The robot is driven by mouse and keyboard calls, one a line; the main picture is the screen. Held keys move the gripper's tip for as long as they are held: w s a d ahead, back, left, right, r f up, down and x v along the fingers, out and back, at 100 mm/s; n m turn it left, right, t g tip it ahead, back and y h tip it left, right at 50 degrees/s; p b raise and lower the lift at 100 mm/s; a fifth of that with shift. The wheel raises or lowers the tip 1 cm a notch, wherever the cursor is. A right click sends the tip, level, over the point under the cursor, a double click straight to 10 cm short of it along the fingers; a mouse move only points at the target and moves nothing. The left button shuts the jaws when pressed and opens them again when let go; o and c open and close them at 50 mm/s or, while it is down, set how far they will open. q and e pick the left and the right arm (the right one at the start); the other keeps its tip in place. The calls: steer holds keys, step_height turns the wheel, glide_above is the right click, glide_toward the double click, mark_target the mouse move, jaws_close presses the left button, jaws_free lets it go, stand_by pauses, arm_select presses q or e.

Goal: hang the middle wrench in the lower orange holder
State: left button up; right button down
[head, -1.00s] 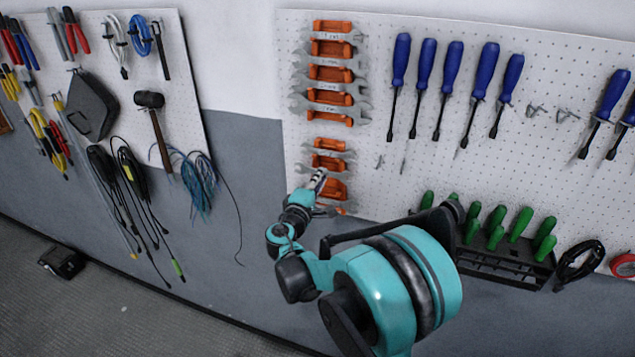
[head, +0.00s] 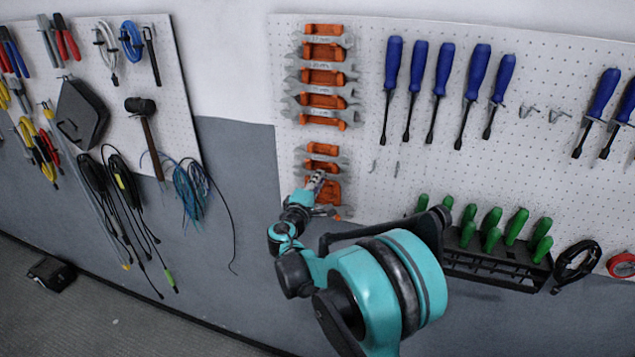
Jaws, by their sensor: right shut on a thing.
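The lower orange holder (head: 329,190) is on the pegboard, below a column of silver wrenches in orange holders. My right gripper (head: 317,182) is at its left side, in front of the lower wrenches, and is shut on a wrench (head: 325,210). The gripper and wrist cover much of this wrench, so whether it touches the holder cannot be told. Two more wrenches (head: 322,163) hang just above in the lower holder group. The upper orange holder (head: 322,77) carries several larger wrenches. My left gripper is not in view.
Blue screwdrivers (head: 440,80) hang right of the wrenches. A black rack (head: 495,265) with green-handled tools is at the lower right, near my right arm. A left pegboard (head: 188,110) holds pliers, cables and a hammer (head: 143,125). Bare grey wall lies between the boards.

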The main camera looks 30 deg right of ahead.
stand_by(0.4)
steer(key=c, duration=1.4)
jaws_free()
steer(key=shift+c, duration=0.2)
steer(key=shift+a, duration=0.1)
steer(key=v, duration=1.2)
steer(key=s+a+f+m+g+y+b, duration=0.1)
steer(key=s+a+f+m+y+b, duration=0.15)
steer(key=s+f+b, duration=0.5)
steer(key=s+a+f+m+g+y+b, duration=0.1)
steer(key=s+f+g+y+b, duration=0.2)
steer(key=f+b, duration=0.9)
steer(key=s+a+f+m+y+b, duration=0.2)
steer(key=s+f+y+b, duration=0.3)
steer(key=f, duration=0.9)
steer(key=s+a+f+m+y+b, duration=0.2)
steer(key=s+a+f+y+b, duration=0.1)
steer(key=s+a+f+b, duration=0.3)
step_height(320, 180, down, 3)
steer(key=shift+s+a+b, duration=0.3)
steer(key=shift+a+b, duration=0.1)
steer(key=shift+a, duration=0.65)
